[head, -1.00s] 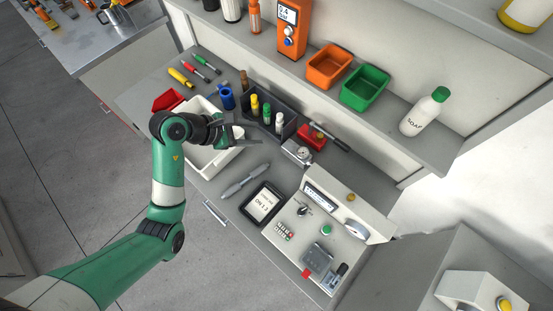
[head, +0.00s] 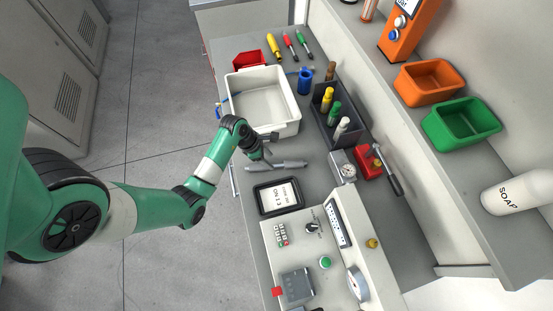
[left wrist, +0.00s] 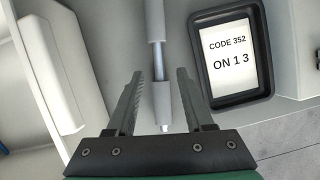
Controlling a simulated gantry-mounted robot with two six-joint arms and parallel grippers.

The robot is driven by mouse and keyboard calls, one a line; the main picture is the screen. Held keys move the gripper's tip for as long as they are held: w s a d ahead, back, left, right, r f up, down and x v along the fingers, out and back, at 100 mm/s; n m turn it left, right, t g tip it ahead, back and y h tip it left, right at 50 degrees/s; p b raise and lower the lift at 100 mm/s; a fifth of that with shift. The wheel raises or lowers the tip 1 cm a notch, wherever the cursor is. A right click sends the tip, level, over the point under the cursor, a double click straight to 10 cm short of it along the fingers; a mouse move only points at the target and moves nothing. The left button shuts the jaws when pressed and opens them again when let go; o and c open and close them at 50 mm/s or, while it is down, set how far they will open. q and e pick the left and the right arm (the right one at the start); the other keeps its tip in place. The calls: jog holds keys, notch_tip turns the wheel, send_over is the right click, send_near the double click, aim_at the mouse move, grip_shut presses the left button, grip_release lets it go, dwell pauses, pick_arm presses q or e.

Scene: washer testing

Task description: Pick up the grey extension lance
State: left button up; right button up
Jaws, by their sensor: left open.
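The grey extension lance (head: 288,165) lies on the grey workbench between the white bin and the black code display. In the left wrist view the open jaws (left wrist: 166,90) stand on either side of the lance (left wrist: 162,100), whose thicker grey section lies between the fingers. There is a visible gap on each side. The lance runs lengthwise between the fingers in that view. My right gripper is not in view.
The white bin (head: 292,127) stands close behind the lance, and the code display (head: 260,194) lies close in front. The control panel (head: 308,258) fills the bench's near part.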

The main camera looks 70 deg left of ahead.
aim_at(276, 165)
pick_arm(q)
jog(key=b+x, duration=0.2)
jog(key=x, duration=0.2)
jog(key=shift+w+f, duration=0.15)
jog(key=shift+f, duration=0.2)
jog(key=shift+w+f, duration=0.2)
jog(key=shift+f, duration=0.2)
jog(key=shift+c, duration=0.2)
grip_shut()
jog(key=shift+r, duration=0.1)
dwell(0.6)
